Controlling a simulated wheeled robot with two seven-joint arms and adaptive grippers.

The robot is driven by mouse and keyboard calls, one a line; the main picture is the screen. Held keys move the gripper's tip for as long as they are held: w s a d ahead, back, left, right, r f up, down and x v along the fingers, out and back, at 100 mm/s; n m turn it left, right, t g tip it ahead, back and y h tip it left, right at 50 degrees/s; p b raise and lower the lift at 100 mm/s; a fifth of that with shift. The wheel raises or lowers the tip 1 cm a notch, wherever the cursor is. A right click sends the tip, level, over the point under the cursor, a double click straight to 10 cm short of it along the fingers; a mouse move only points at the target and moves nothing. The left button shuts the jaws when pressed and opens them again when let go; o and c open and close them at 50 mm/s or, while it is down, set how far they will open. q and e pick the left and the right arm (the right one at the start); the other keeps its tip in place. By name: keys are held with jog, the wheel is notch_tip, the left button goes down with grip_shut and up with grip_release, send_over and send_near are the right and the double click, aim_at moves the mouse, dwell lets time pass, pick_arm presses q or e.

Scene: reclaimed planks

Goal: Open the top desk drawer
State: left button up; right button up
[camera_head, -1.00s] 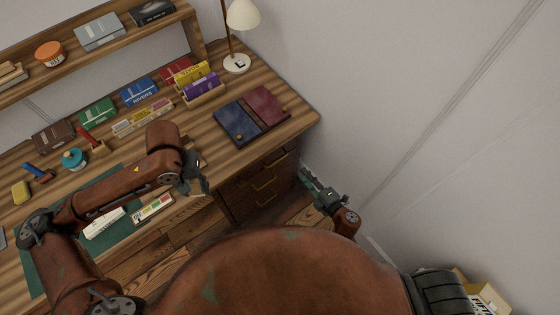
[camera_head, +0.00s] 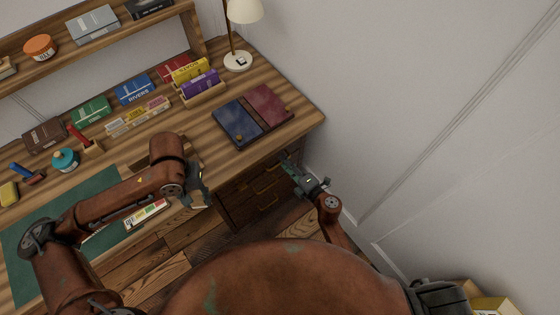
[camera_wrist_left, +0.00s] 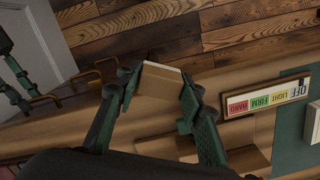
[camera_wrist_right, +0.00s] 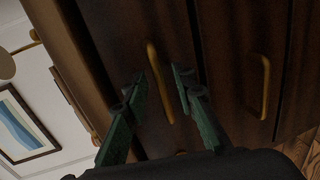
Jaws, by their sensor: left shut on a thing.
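The desk's drawer stack (camera_head: 238,205) stands under the desktop at the right, with brass handles on dark fronts; the drawers look shut. In the right wrist view the top drawer's handle (camera_wrist_right: 158,85) lies between the fingers of my open right gripper (camera_wrist_right: 162,82); I cannot tell whether they touch it. In the head view my right gripper (camera_head: 290,165) is at the upper drawer front and partly hides it. My left gripper (camera_head: 200,192) is at the desk's front edge, shut on a small tan block with a pale top (camera_wrist_left: 160,78).
A lower drawer handle (camera_wrist_right: 265,85) is beside the top one. Blue and maroon books (camera_head: 237,122) lie on the desktop (camera_head: 205,135) above the drawers. The white wall (camera_head: 400,100) is close on the right. A labelled strip (camera_wrist_left: 265,97) lies on the desk near my left gripper.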

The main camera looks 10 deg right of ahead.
jog(key=shift+x, duration=0.9)
grip_shut()
